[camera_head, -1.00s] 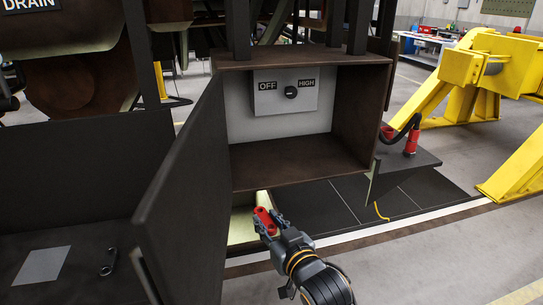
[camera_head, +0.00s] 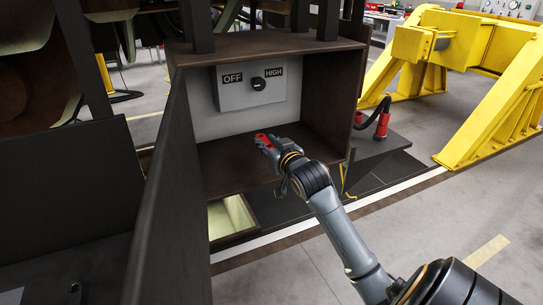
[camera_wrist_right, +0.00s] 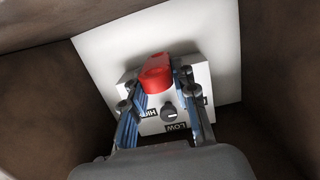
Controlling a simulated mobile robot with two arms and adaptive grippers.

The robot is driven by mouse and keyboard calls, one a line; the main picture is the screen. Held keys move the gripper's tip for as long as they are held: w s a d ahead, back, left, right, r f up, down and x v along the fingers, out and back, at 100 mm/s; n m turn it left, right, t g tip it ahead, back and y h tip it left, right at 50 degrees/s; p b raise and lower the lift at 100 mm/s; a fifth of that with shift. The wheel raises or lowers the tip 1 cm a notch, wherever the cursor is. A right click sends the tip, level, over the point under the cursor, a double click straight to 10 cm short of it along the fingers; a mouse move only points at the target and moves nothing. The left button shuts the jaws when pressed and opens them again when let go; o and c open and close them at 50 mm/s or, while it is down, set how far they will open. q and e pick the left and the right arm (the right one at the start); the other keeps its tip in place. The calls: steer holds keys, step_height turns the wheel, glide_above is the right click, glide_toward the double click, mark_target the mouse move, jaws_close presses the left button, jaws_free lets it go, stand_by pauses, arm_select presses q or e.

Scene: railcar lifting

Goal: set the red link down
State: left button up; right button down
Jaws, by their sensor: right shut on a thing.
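The red link (camera_head: 264,139) is a small red piece held at the tip of my right gripper (camera_head: 268,147). In the right wrist view the red link (camera_wrist_right: 156,73) sits between the two blue-edged fingers of my right gripper (camera_wrist_right: 160,92), which is shut on it. The gripper reaches into the open dark brown box (camera_head: 222,157), above its floor and in front of the back wall. Whether the link touches any surface cannot be told. My left gripper is not in view.
A grey switch box (camera_head: 249,89) with a black knob and OFF and HIGH labels is on the back panel. The open door (camera_head: 165,200) stands left. An open pale-lined bin (camera_head: 230,216) lies below. A yellow stand (camera_head: 497,100) is at right.

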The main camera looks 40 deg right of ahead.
steer(key=d+f, duration=0.1)
steer(key=w+d+f, duration=0.1)
steer(key=f, duration=0.1)
steer(key=shift+w+d+f, duration=0.2)
steer(key=shift+d, duration=0.05)
steer(key=shift+d+f, duration=0.15)
steer(key=shift+f, duration=0.05)
step_height(320, 180, down, 3)
steer(key=shift+w+d+f+p, duration=0.1)
steer(key=shift+w+d+p, duration=0.05)
steer(key=shift+p, duration=0.75)
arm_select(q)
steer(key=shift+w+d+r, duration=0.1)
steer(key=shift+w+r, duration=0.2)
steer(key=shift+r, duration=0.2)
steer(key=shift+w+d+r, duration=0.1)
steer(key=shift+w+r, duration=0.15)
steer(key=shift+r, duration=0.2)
arm_select(e)
steer(key=shift+f, duration=0.2)
steer(key=c, duration=1.1)
jaws_free()
steer(key=shift+f, duration=0.15)
steer(key=shift+o, duration=0.2)
